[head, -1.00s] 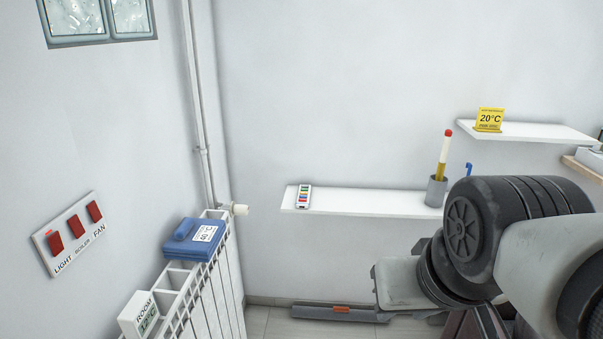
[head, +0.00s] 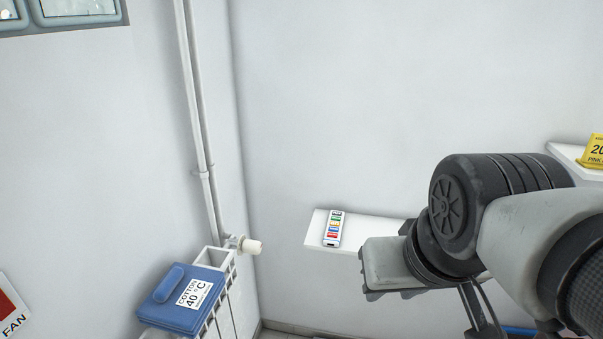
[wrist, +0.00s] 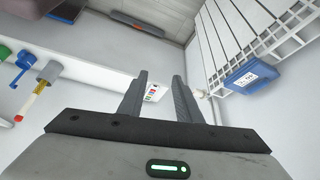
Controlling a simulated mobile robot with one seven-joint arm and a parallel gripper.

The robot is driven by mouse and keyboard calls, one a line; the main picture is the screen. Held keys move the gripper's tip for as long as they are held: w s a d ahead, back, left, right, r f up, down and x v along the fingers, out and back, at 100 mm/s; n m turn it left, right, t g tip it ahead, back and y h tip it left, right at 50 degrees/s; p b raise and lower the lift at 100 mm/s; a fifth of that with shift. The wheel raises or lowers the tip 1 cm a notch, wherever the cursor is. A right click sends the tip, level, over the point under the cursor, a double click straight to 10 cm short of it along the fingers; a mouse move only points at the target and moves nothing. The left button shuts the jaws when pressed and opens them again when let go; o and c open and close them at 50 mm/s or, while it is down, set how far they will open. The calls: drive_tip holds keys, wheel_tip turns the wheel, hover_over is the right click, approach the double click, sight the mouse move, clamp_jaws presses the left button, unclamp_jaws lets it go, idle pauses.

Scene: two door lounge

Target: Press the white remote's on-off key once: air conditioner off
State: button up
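The white remote (head: 333,228) lies on the left end of the white wall shelf (head: 318,241). It has a column of coloured keys: green, yellow, blue and red show, with a dark mark at its upper end. Which key is the on-off key is too small to read. In the wrist view the remote (wrist: 155,93) shows beyond and between the fingers of my gripper (wrist: 161,80). The fingers are apart with nothing between them, and the remote is some way off. In the head view my arm covers the shelf's right part and the fingers are hidden. No air conditioner is in view.
A white radiator (head: 229,304) with a valve knob (head: 251,246) stands left of the shelf, a blue "COTTON 40 °C" object (head: 170,312) on top. A yellow sign (head: 594,152) is on another shelf at right.

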drive_tip(key=shift+s, duration=0.25)
